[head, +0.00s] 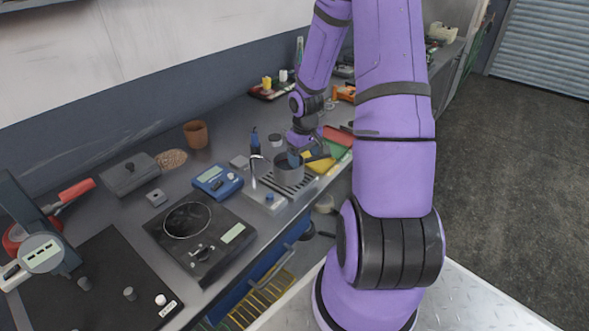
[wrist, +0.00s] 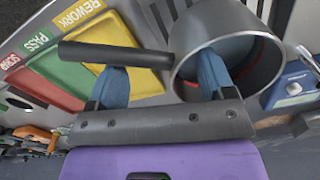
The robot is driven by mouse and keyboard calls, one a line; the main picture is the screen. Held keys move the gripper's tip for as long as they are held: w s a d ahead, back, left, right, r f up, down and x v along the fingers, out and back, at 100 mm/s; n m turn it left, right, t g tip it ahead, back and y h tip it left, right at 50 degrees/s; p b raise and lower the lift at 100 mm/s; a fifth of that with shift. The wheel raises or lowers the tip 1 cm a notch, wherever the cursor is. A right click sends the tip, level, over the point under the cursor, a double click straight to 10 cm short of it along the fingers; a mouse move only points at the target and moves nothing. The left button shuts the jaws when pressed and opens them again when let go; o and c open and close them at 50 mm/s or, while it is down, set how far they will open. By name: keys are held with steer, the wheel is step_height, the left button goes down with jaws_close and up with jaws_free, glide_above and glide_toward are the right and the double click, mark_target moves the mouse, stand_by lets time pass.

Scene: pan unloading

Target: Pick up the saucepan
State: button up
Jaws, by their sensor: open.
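The saucepan (head: 289,173) is a grey metal pot on a slatted grate at the bench's front edge. In the wrist view the saucepan (wrist: 192,32) shows its open mouth, and its dark handle (wrist: 115,55) runs to the left. My gripper (wrist: 162,65) is open, with two blue fingertips spread apart. The right fingertip overlaps the pan's mouth, and the left one shows by the handle, partly hidden by it. The near pan wall lies between them. I cannot tell whether either finger touches. In the head view my gripper (head: 306,155) is just above the pan, partly hidden.
Red, green and yellow labelled trays (wrist: 85,45) lie beside the pan. A blue scale (head: 217,182), a black hot plate (head: 200,235), a brown pot (head: 196,134) and a lidded grey box (head: 130,174) stand to the left. A thin curved spout (head: 254,170) rises close left of the pan.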

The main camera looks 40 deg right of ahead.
jaws_close()
stand_by(0.4)
